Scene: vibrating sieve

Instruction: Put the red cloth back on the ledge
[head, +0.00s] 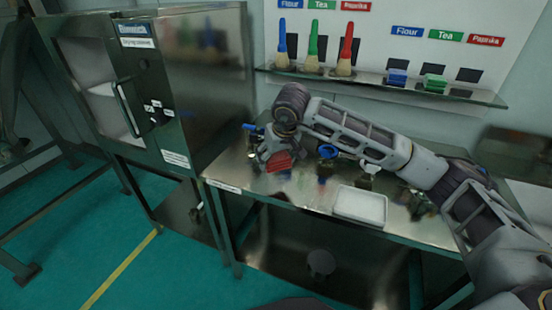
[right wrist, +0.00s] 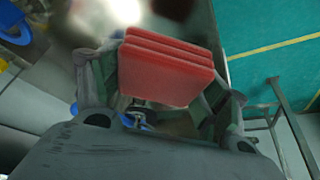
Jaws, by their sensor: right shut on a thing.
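The folded red cloth (head: 279,161) is held by my right gripper (head: 272,152), above the left part of the steel table. In the right wrist view the cloth (right wrist: 168,65) sits between the two fingers of the right gripper (right wrist: 165,85), which are shut on it. The glass ledge (head: 380,84) is on the back wall, up and to the right of the gripper. A blue cloth (head: 397,77) and a green cloth (head: 435,83) lie on its right part. A dark patch beside the green cloth, below the red Paprika label (head: 485,40), has no cloth on it. My left gripper is not in view.
Brushes with blue, green and red (head: 346,50) handles stand on the ledge's left part. A white tray (head: 360,206) and a blue ring-shaped part (head: 328,151) are on the table (head: 300,190). A steel cabinet (head: 190,80) stands close on the left.

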